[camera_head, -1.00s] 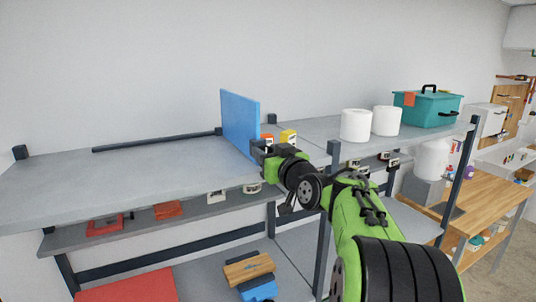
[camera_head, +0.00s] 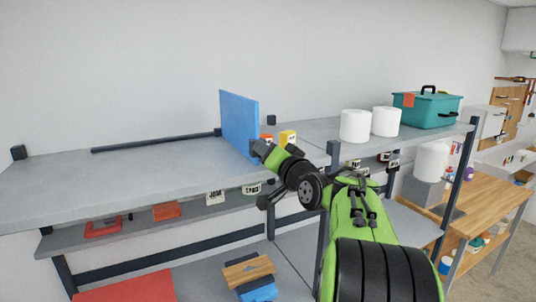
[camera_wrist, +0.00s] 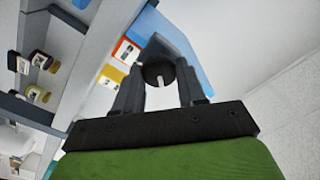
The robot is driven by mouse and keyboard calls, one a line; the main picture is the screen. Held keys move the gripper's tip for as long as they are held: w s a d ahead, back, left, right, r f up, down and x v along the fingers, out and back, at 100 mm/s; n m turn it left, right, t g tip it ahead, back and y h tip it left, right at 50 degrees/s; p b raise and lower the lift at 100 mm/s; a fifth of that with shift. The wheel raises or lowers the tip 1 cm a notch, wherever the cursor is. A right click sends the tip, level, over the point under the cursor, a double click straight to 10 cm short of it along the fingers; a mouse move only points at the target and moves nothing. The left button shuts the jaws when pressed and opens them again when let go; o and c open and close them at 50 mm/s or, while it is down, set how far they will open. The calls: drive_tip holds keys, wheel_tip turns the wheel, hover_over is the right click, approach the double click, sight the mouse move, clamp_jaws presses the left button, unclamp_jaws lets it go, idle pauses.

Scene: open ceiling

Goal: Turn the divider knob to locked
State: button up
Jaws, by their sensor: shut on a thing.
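The blue divider (camera_head: 239,124) stands upright on the upper grey shelf in the head view. Its blue edge also shows in the wrist view (camera_wrist: 190,45). The knob (camera_wrist: 158,73) is a dark round piece with a short white mark, seen between my fingers in the wrist view. My gripper (camera_wrist: 157,80) is shut on the knob, one finger on each side. In the head view my gripper (camera_head: 262,150) is at the divider's near lower edge, and the knob is hidden there. I cannot read any locked or unlocked label.
Orange and yellow boxes (camera_head: 288,137) stand just right of the divider. White rolls (camera_head: 355,126) and a teal toolbox (camera_head: 428,107) are further right. The shelf left of the divider (camera_head: 110,178) is clear except for a dark rail at the back.

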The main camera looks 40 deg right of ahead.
drive_tip(key=m, duration=0.9)
drive_tip(key=shift+f+m+p, duration=0.2)
drive_tip(key=shift+m+p, duration=0.15)
drive_tip(key=shift+m, duration=0.05)
idle(0.4)
drive_tip(key=o, duration=1)
drive_tip(key=shift+s, duration=0.1)
drive_tip(key=b+v, duration=0.4)
drive_tip(key=v, duration=1.1)
drive_tip(key=shift+s+a, duration=0.15)
drive_tip(key=shift+s, duration=0.15)
